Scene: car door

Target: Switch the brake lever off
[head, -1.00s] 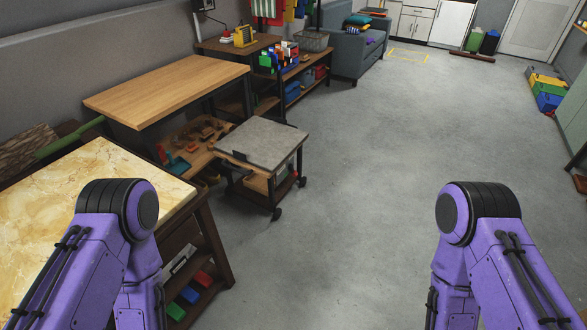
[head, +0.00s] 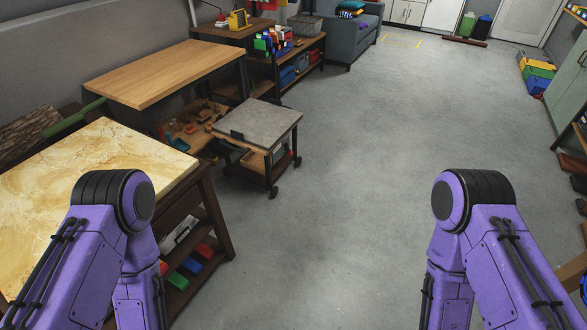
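No car door and no brake lever that I can make out shows in the head view. My two purple arms stand at the lower left and lower right, bent at their black-banded joints. Both grippers are outside the picture, so I cannot see their fingers or whether they hold anything.
A marble-topped table (head: 85,190) stands close at the left. Behind it are a wooden table (head: 165,72) and a grey-topped cart (head: 258,125). A sofa (head: 350,35) is at the back, a green cabinet (head: 567,95) at the right. The grey floor (head: 390,130) ahead is open.

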